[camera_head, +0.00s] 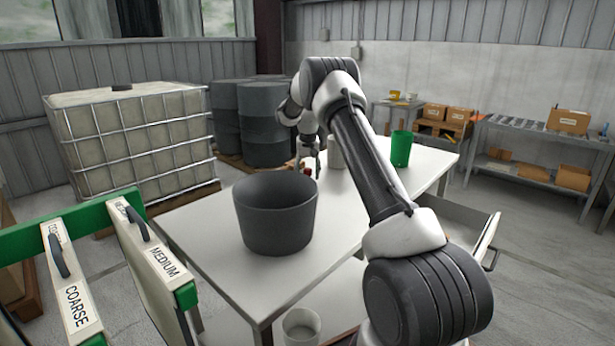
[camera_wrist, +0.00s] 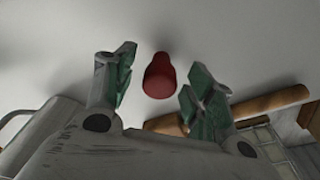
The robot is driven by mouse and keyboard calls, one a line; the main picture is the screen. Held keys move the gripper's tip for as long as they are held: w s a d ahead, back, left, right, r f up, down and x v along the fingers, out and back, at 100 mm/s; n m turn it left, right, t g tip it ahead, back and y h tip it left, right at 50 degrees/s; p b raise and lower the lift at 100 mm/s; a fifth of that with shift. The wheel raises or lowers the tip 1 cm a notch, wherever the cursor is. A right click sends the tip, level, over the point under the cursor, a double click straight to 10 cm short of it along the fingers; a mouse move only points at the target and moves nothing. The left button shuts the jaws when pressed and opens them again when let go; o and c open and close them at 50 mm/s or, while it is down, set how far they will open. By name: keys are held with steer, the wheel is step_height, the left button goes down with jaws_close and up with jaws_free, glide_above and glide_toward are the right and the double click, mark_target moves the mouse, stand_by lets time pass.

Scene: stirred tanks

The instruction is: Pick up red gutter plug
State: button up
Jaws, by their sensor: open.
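The red gutter plug (camera_wrist: 159,76) stands on the white table and shows between my gripper's two fingers in the wrist view. In the head view only a small part of the red plug (camera_head: 307,171) shows, behind the grey tub's rim and below my gripper. My gripper (camera_wrist: 152,92) is open, with one green-padded finger on each side of the plug and a gap to each. I cannot tell how high the fingers are above the table. In the head view my gripper (camera_head: 308,166) is small and points down.
A dark grey tub (camera_head: 276,222) stands on the white table (camera_head: 220,262), close in front of my gripper. A green cup (camera_head: 401,148) and a pale container (camera_head: 335,153) stand to the right. In the wrist view a brown wooden handle (camera_wrist: 270,102) lies near the right finger.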

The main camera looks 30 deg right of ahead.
steer(key=c, duration=0.9)
steer(key=shift+c, duration=0.2)
